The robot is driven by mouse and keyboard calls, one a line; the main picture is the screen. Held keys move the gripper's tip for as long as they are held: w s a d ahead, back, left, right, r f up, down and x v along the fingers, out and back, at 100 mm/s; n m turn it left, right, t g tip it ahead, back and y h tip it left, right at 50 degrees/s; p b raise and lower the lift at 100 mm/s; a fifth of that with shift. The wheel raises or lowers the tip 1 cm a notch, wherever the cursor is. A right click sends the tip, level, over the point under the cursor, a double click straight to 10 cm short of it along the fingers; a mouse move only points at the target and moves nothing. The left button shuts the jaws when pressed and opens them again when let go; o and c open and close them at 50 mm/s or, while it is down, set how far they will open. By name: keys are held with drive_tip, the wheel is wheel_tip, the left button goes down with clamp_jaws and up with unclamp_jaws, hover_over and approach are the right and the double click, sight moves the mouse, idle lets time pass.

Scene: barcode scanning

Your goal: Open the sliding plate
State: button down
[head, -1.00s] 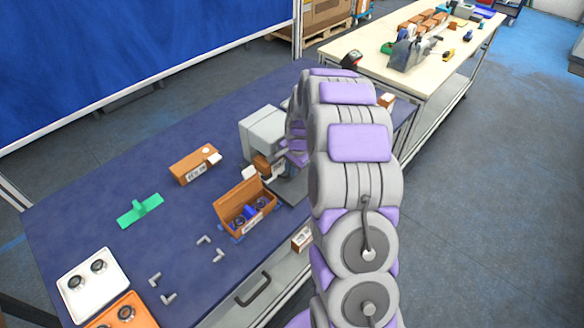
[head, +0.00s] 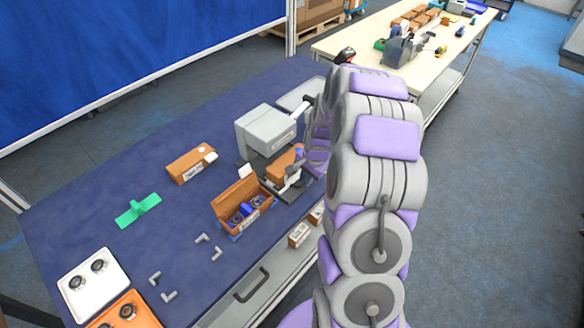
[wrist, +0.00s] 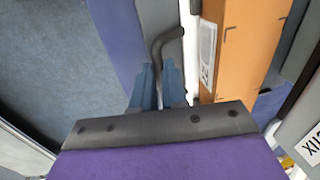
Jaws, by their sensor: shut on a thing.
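A grey scanning device (head: 265,132) stands on the blue table. At its foot is a dark flat plate (head: 292,196), partly covered by my arm. An orange-brown box (head: 285,158) with a white label stands there; it shows in the wrist view too (wrist: 240,45). My gripper (wrist: 157,90) is shut on a dark bent handle (wrist: 163,42), between its blue fingertips. The box is just right of the handle in the wrist view. My arm hides most of the grip in the head view. How far the plate is slid cannot be told.
An open orange box (head: 243,203) with dark blue parts, a closed box (head: 191,163) and a green piece (head: 138,209) lie left of the device. Small boxes (head: 299,235) sit below the table's front edge. A second table (head: 385,72) is at the back.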

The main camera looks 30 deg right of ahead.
drive_tip(key=shift+s+d+r, duration=0.2)
drive_tip(key=shift+s+d, duration=0.4)
drive_tip(key=shift+s, duration=0.1)
drive_tip(key=c, duration=1.6)
unclamp_jaws()
drive_tip(key=shift+c, duration=0.2)
drive_tip(key=o, duration=0.5)
drive_tip(key=shift+s+d+f, duration=0.1)
drive_tip(key=shift+d+f, duration=0.1)
drive_tip(key=shift+a, duration=0.25)
drive_tip(key=shift+a+r, duration=0.15)
drive_tip(key=shift+r, duration=0.1)
drive_tip(key=s+r+p, duration=0.1)
drive_tip(key=r, duration=0.4)
drive_tip(key=s+d+r+p, duration=0.1)
drive_tip(key=r, duration=0.5)
drive_tip(key=s+r+p, duration=0.1)
drive_tip(key=r, duration=0.4)
drive_tip(key=shift+d+r, duration=0.25)
drive_tip(key=shift+d, duration=0.15)
